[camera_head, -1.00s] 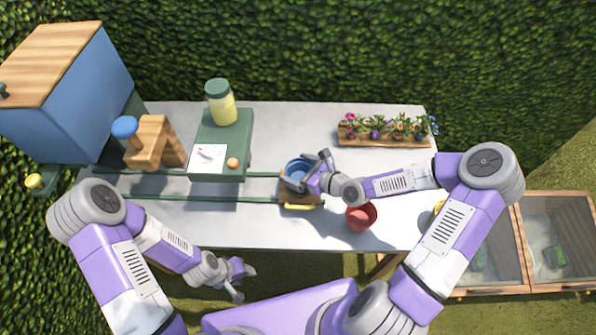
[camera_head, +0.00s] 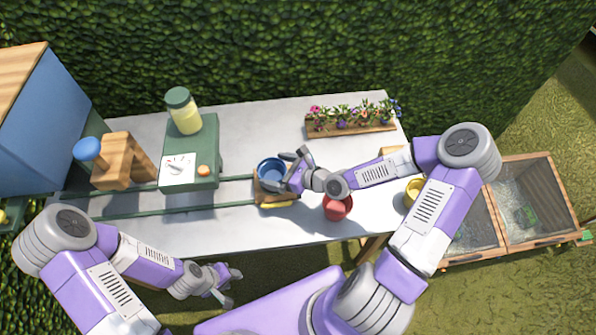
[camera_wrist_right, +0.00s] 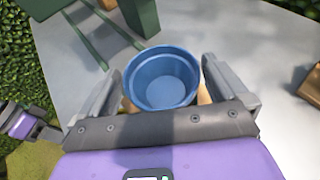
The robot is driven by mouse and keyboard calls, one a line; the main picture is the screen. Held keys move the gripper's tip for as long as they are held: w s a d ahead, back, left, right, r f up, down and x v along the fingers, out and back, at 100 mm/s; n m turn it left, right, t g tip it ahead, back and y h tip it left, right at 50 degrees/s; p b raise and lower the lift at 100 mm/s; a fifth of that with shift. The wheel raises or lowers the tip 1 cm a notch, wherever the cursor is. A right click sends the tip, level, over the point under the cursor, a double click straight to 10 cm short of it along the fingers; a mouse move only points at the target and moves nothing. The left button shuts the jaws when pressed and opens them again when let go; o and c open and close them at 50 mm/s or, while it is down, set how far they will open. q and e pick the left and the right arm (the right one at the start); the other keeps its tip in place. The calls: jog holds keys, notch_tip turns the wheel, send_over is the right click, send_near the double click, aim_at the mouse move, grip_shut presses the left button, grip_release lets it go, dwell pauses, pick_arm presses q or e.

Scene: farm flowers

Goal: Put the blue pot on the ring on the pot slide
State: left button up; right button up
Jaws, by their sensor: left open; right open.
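The blue pot (camera_head: 271,171) stands upright on the wooden pot slide (camera_head: 268,198), at the right end of the green rails. The ring is hidden under the pot. In the right wrist view the blue pot (camera_wrist_right: 162,78) is empty and lies between the spread fingers. My right gripper (camera_head: 296,170) is open at the pot's right side, its fingers apart from the pot's wall as far as I can see. My left gripper (camera_head: 232,285) is open and empty in front of the table, away from the pot.
A red pot (camera_head: 338,208) and a yellow pot (camera_head: 413,192) stand right of the slide. A green station (camera_head: 203,150) with a jar, a wooden press (camera_head: 124,160) and a blue box (camera_head: 40,130) are left. A flower planter (camera_head: 350,123) is at the back.

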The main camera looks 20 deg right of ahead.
pick_arm(q)
notch_tip(320, 180, up, 4)
jog(key=p, duration=0.4)
jog(key=shift+r, duration=0.25)
pick_arm(e)
jog(key=v, duration=0.9)
jog(key=shift+s, duration=0.15)
